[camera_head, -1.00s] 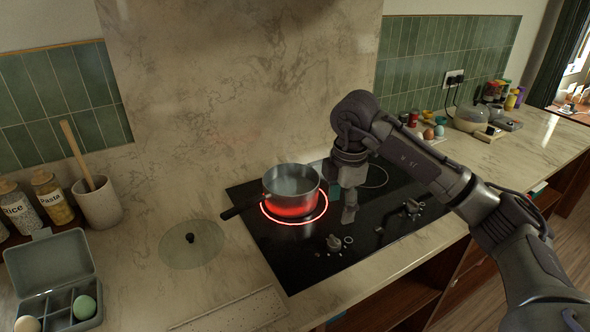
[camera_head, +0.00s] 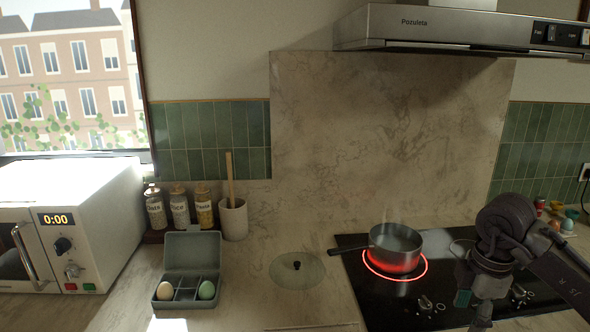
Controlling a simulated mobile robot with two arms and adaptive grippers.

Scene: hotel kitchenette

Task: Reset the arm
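My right arm comes in from the right edge in the head view. Its gripper (camera_head: 474,303) points down over the right part of the black cooktop (camera_head: 390,312), to the right of the pot. The gripper is small and dark, and I cannot tell whether its fingers are open or shut; I see no object held in it. My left gripper is not in view. A grey metal pot (camera_head: 396,246) with a dark handle pointing left stands on the glowing red burner, apart from the gripper.
A round glass lid (camera_head: 297,268) lies left of the cooktop. Further left are an open grey egg box (camera_head: 190,254), a utensil crock (camera_head: 233,219), labelled jars (camera_head: 180,207) and a white microwave (camera_head: 85,230). A range hood (camera_head: 470,30) hangs above.

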